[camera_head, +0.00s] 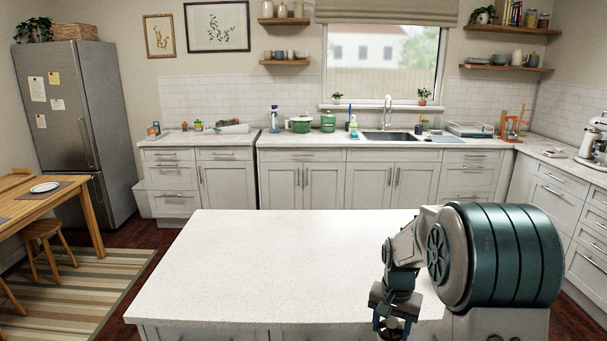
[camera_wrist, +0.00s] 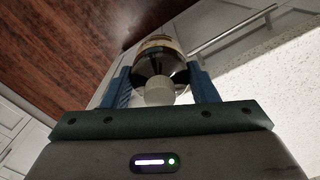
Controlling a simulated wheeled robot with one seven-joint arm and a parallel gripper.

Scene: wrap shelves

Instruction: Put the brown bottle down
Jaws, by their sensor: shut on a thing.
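My gripper (camera_head: 390,322) is low at the near edge of the white island counter (camera_head: 280,265), right of its middle in the head view. In the wrist view, my gripper (camera_wrist: 161,82) has its two blue fingers on either side of the brown bottle (camera_wrist: 158,62), and is shut on it. The bottle is dark with a pale cap pointing toward the camera and a light label band. Its far end is hard to make out. In the head view the bottle is mostly hidden by my gripper and the frame's bottom edge.
The island top is bare. In the wrist view, wooden floor (camera_wrist: 70,45) is at the left, and a drawer handle (camera_wrist: 232,30) and the speckled counter (camera_wrist: 270,80) are at the right. The back counter holds a green pot (camera_head: 300,125) and other items.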

